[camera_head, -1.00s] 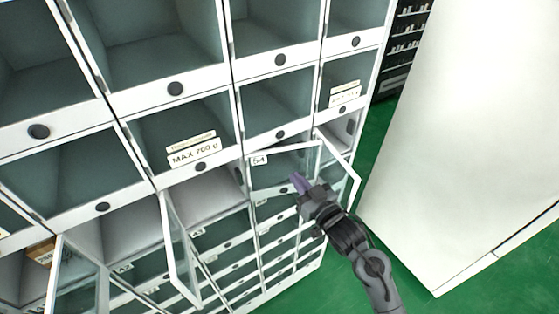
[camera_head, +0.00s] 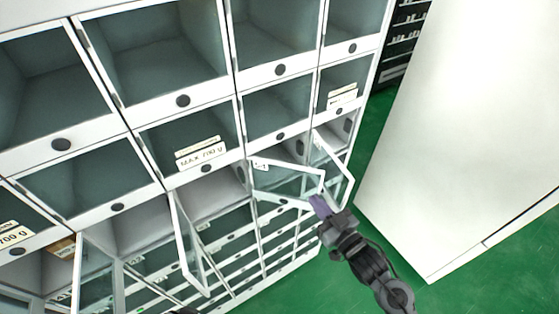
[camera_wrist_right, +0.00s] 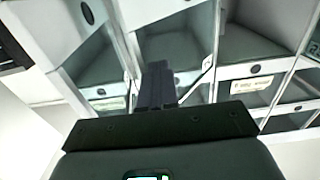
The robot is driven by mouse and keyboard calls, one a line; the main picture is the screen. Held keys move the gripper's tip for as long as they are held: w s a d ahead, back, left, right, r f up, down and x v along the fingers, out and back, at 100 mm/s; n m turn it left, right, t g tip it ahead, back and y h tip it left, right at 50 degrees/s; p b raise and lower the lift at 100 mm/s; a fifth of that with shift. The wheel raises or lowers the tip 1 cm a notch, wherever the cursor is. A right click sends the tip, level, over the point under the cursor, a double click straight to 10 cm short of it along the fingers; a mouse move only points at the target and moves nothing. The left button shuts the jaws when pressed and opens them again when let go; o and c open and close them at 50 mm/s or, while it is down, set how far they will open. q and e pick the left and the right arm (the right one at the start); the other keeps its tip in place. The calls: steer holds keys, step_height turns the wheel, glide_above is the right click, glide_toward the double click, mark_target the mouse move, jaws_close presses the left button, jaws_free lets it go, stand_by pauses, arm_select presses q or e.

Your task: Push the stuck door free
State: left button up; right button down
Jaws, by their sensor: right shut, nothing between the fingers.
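A glass door with a white frame and a small number label (camera_head: 287,180) stands ajar in the locker wall, in the head view. Its free edge points right and outward. A second white-framed glass door (camera_head: 347,178) stands open just right of it. My right gripper (camera_head: 317,204) is shut and empty, its purple-grey fingertips at the labelled door's lower right corner. I cannot tell whether they touch it. In the right wrist view, the shut fingers (camera_wrist_right: 157,85) point at the lockers. My left gripper is not in view.
Two more glass doors hang open at lower left, one nearer the middle (camera_head: 190,245) and one further left (camera_head: 95,275). A large white panel (camera_head: 450,140) stands at the right. Green floor (camera_head: 385,165) shows between it and the lockers.

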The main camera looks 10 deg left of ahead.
steer(key=p+v, duration=0.3)
steer(key=v, duration=0.9)
steer(key=shift+s+d, duration=0.15)
steer(key=shift+s, duration=0.05)
steer(key=shift+r, duration=0.1)
stand_by(0.8)
